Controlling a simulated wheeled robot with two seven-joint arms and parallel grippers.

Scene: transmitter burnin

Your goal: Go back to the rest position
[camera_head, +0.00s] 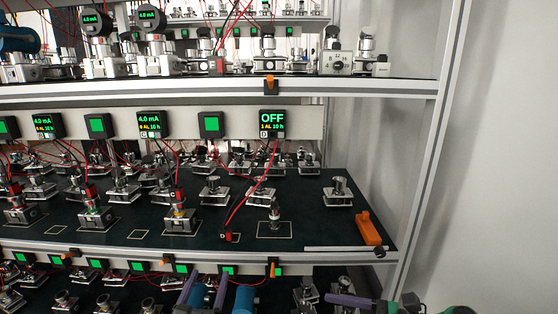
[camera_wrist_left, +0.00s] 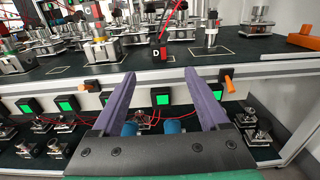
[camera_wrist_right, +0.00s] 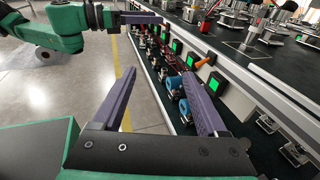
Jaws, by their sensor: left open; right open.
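My left gripper (camera_head: 204,288) is at the bottom of the head view, in front of the lower shelf's front edge. In the left wrist view its two purple fingers (camera_wrist_left: 160,76) are spread with nothing between the tips. My right gripper shows as a purple finger (camera_head: 355,302) at the bottom right of the head view. In the right wrist view its fingers (camera_wrist_right: 159,75) are spread and empty, with floor and the rack's front edge beyond. My left arm (camera_wrist_right: 68,28) crosses the top left of that view.
The rack's middle shelf (camera_head: 318,222) holds several transmitters on metal stands, with red wires. A display marked D (camera_head: 272,123) reads OFF. An orange piece (camera_head: 368,228) lies at the shelf's right end. Blue cylinders (camera_wrist_right: 182,108) stand on the lower shelf. Open floor (camera_wrist_right: 55,90) lies before the rack.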

